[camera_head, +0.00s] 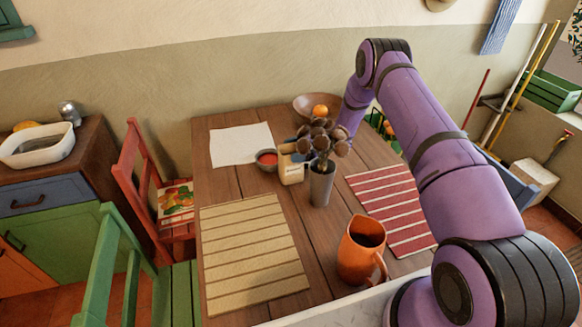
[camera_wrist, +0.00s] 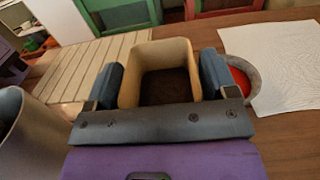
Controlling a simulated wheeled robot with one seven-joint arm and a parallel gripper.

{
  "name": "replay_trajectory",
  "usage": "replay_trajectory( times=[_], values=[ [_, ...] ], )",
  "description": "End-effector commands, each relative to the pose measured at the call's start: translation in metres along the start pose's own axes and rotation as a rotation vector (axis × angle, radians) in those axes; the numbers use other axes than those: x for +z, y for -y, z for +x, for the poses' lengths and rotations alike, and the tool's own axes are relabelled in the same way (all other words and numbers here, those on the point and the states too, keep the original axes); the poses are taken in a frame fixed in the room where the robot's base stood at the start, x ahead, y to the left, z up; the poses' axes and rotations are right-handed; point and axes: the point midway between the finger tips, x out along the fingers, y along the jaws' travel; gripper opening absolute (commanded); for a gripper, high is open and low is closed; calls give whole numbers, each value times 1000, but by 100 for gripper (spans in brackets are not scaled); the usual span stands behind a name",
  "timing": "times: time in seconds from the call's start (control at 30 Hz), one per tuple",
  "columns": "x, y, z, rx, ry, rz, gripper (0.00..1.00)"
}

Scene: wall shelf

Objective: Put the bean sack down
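The bean sack (camera_head: 291,168) is a small tan, open-topped bag with dark contents. It is upright at the middle of the wooden table, just behind and left of a grey vase. In the wrist view the sack (camera_wrist: 165,48) fills the space between the two blue-grey fingers of my gripper (camera_wrist: 163,78). The fingers press on its two opposite sides. In the head view the vase's dark flowers hide most of my gripper. I cannot tell whether the sack's base touches the table (camera_head: 222,180).
The grey vase (camera_head: 321,187) stands close beside the sack, and a red-filled bowl (camera_head: 266,166) is just left. Bare wood shows between the mats.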

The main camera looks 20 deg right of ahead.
Motion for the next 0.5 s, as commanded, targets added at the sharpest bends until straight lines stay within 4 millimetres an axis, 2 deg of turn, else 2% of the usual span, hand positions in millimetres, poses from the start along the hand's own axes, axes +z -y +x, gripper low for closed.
replay_trajectory(
  times=[0.03,0.3,0.5],
  values=[
    [0,0,0,0,0,0,67],
    [1,0,0,0,1,-1,5],
    [2,0,0,0,1,-1,5]
  ],
)
